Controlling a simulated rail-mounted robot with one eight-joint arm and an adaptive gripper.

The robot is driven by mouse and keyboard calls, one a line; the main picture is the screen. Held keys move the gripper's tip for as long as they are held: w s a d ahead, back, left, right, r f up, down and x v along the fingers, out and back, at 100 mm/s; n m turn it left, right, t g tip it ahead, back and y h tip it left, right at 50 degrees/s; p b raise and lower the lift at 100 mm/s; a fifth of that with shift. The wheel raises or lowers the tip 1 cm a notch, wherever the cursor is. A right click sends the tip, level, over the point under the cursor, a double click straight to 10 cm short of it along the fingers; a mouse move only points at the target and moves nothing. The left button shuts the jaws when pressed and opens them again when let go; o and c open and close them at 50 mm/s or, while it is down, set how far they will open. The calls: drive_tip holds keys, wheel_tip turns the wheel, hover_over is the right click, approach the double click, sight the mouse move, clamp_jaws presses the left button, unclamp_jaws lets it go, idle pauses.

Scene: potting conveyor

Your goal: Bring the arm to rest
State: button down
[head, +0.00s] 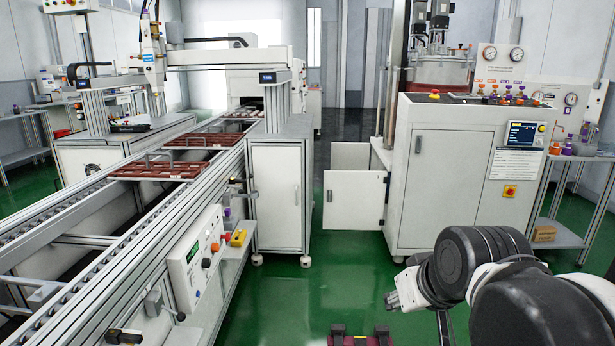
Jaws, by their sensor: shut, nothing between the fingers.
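My arm comes in from the lower right of the head view, with its dark rounded links bent. My gripper (392,300) is at the arm's left end, a small pale shape over the green floor. It is shut and empty. It is apart from the conveyor on the left and appears in front of the white machine cabinet. Its fingers are small in this view.
The conveyor (75,262) carries reddish-brown trays (160,171) on the left. A control box (195,257) is on its side. The machine cabinet (462,160) stands right of centre, with an open cabinet door (353,200) beside it.

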drive_tip(key=s+d+f+m+h+p, duration=0.1)
drive_tip(key=s+d+f+m, duration=0.2)
drive_tip(key=s, duration=0.6)
wheel_tip(320, 180, up, 15)
drive_tip(key=d+n+p, duration=0.1)
drive_tip(key=p, duration=1.4)
drive_tip(key=shift+w, duration=0.3)
